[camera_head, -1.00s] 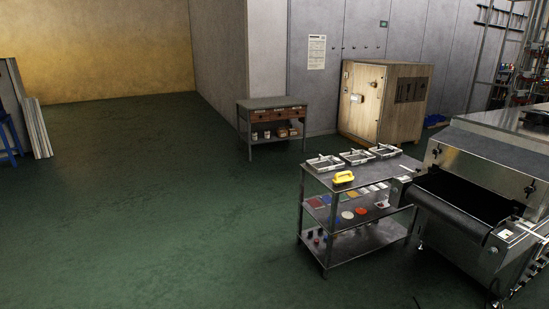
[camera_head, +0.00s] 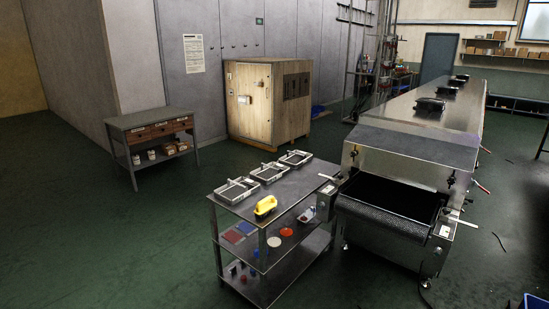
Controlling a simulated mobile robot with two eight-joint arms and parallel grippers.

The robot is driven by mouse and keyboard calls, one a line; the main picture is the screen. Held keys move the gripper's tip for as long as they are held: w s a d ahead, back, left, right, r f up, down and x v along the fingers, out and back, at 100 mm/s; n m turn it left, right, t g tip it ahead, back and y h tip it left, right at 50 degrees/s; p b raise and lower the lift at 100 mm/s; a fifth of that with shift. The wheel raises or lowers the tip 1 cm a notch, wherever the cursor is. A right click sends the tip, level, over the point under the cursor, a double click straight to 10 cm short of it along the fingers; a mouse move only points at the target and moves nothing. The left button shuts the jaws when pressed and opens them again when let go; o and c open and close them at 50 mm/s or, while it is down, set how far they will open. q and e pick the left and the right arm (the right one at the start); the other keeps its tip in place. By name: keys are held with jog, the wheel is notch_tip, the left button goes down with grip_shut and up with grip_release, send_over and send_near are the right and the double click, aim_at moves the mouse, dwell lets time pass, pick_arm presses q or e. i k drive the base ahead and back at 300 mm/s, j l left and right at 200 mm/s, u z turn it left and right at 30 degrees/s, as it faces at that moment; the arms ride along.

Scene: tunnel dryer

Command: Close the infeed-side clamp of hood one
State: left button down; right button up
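The tunnel dryer (camera_head: 420,145) stands at the right, a long steel housing running away from me with its dark conveyor belt mouth (camera_head: 390,205) facing me. The nearest hood section (camera_head: 415,148) is above the mouth. Small dark clamp-like fittings show on its near face, one at the left (camera_head: 354,153) and one at the right (camera_head: 451,179). They are too small to tell whether they are open or shut. Neither of my grippers is in view.
A steel cart (camera_head: 290,208) with several trays and a yellow object (camera_head: 265,206) stands left of the dryer mouth. A workbench (camera_head: 150,120) and a wooden cabinet (camera_head: 268,100) are behind. Floor is free at the left front. A blue bin (camera_head: 534,302) is at the lower right corner.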

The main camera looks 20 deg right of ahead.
aim_at(488, 192)
jog(key=i+l+z, duration=0.15)
jog(key=i+z, duration=0.2)
jog(key=z, duration=0.15)
jog(key=i+z, duration=0.3)
jog(key=z, duration=0.15)
jog(key=i+j+z, duration=0.15)
jog(key=i+z, duration=0.2)
jog(key=z, duration=0.15)
jog(key=i+z, duration=0.45)
jog(key=i+j+z, duration=0.25)
jog(key=i+z, duration=0.2)
jog(key=i, duration=0.1)
